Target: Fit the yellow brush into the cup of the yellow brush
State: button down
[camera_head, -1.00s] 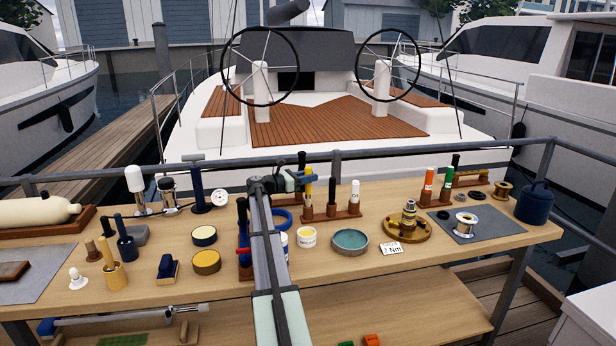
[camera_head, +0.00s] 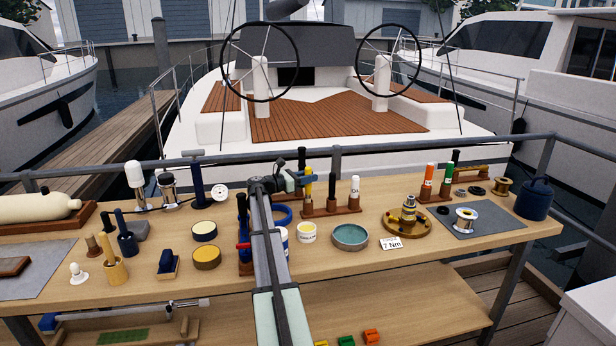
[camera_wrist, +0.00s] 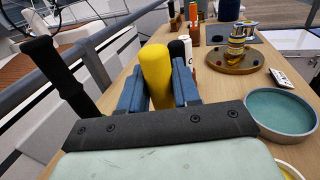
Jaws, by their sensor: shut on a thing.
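The yellow brush (camera_head: 308,184) is upright between the blue fingers of my gripper (camera_head: 299,181), at the left end of a brown rack (camera_head: 345,210). In the wrist view its yellow upper part (camera_wrist: 156,72) stands between the two fingers (camera_wrist: 158,88), which are shut on it. I cannot tell whether the brush is inside a cup or just above one. A black and a white handle stand in the same rack, to the right of the brush.
A teal round dish (camera_head: 350,237) and a white-and-yellow tub (camera_head: 307,232) stand in front of the rack. A round wooden base (camera_head: 408,224) with a brass piece is to the right. A black-handled item (camera_wrist: 52,75) rises left of my gripper. The railing runs behind.

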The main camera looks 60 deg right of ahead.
aim_at(308, 167)
jog(key=shift+f, duration=1.5)
jog(key=c, duration=0.7)
grip_release()
jog(key=shift+c, duration=0.2)
notch_tip(308, 167, up, 10)
jog(key=shift+f, duration=0.1)
